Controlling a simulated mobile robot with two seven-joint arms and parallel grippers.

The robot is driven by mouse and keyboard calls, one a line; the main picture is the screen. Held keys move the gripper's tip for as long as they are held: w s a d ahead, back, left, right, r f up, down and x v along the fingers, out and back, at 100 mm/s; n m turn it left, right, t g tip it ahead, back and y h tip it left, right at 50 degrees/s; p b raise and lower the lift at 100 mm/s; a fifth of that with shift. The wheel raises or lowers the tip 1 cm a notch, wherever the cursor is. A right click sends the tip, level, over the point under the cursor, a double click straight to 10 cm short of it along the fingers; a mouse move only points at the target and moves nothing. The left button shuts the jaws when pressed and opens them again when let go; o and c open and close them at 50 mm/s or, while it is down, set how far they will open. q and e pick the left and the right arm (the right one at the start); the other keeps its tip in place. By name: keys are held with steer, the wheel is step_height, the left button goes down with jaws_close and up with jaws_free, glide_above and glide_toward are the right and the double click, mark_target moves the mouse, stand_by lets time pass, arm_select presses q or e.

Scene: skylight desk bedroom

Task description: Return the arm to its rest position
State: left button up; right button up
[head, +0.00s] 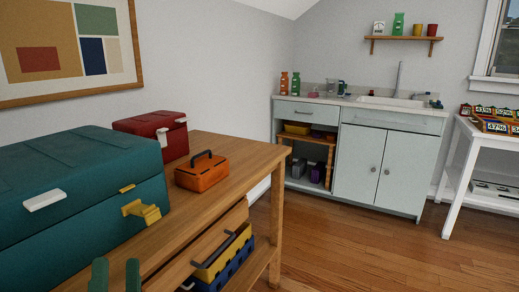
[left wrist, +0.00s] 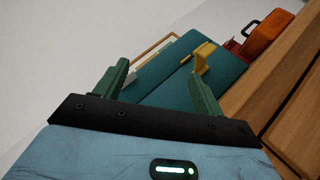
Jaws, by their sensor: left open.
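My left gripper (head: 116,276) shows at the bottom left of the head view, with two green fingers apart and nothing between them. In the left wrist view the same green fingers (left wrist: 160,85) are spread wide, with a large teal box (left wrist: 155,80) beyond them. The teal box (head: 75,190) stands on the wooden desk (head: 235,165), its lid closed, with a yellow latch (head: 141,211) and a white handle. The gripper is in front of the box and looks apart from it. My right gripper is in neither view.
A red box (head: 155,132) and a small orange toolbox (head: 202,171) stand on the desk behind the teal box. A sink cabinet (head: 365,160) and white table (head: 455,165) stand farther off. Wooden floor (head: 340,245) is clear.

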arm_select(q)
steer(key=s+d+f+m+g+h+p, duration=0.2)
steer(key=s+f+m+g+h+p, duration=0.4)
steer(key=s+m+p, duration=0.35)
steer(key=s+d+f+m+g+h+p, duration=0.2)
steer(key=s+f+m+g+h+p, duration=0.3)
steer(key=s+f+m+p, duration=0.4)
steer(key=s+a+m+g+y+p, duration=0.2)
steer(key=s+m+g+p, duration=0.4)
steer(key=s, duration=0.8)
steer(key=shift+f+m+p, duration=0.2)
steer(key=shift+m+p, duration=0.25)
steer(key=shift+p, duration=0.4)
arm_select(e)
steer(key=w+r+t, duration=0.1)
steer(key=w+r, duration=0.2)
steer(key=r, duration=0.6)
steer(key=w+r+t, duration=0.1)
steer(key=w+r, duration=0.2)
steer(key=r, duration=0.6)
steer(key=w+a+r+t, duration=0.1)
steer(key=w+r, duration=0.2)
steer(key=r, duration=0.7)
arm_select(q)
steer(key=shift+w, duration=0.1)
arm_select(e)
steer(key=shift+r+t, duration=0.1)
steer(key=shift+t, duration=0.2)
